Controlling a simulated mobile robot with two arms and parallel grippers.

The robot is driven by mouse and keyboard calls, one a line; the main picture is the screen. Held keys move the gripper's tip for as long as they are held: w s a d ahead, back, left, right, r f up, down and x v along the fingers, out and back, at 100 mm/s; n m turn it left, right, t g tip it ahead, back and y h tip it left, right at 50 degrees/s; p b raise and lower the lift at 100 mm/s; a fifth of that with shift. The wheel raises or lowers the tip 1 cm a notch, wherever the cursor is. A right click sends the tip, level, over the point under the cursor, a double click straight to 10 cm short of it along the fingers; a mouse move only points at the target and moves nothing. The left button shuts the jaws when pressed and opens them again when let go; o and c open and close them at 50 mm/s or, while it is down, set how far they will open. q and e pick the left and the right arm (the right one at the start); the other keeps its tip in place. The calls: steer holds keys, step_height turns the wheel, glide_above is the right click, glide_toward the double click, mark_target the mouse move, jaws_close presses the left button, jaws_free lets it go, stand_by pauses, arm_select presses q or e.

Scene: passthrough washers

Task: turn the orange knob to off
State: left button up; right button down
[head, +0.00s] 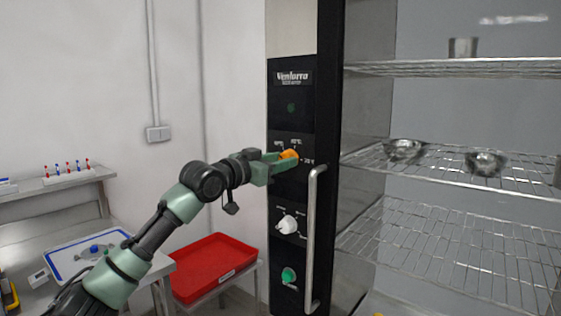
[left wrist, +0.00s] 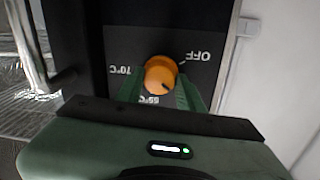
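The orange knob (head: 289,154) sits on the black control panel (head: 290,117), left of the cabinet door. In the left wrist view, where the lettering is upside down, the knob (left wrist: 160,73) is ringed by white labels. Its dark mark points toward the lower right, near the lower temperature label and away from the OFF label (left wrist: 195,56). My left gripper (head: 284,161) is at the knob. Its green fingers (left wrist: 161,90) lie on either side of the knob with no clear gap and appear shut on it. My right gripper is not in view.
Below are a white knob (head: 287,224) and a green button (head: 289,275). A vertical door handle (head: 315,238) stands close on the right. Metal bowls (head: 404,149) rest on the wire racks. A red tray (head: 213,266) and a side bench (head: 45,222) are at the left.

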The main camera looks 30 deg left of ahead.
arm_select(q)
steer(key=shift+n, duration=0.4)
jaws_close()
steer(key=shift+f+n+t+y+p, duration=0.1)
steer(key=shift+n+t+y+p, duration=0.3)
steer(key=shift+n+p, duration=4.2)
steer(key=n+b, duration=0.4)
steer(key=shift+n, duration=0.3)
steer(key=o, duration=1.2)
jaws_free()
steer(key=shift+o, duration=0.2)
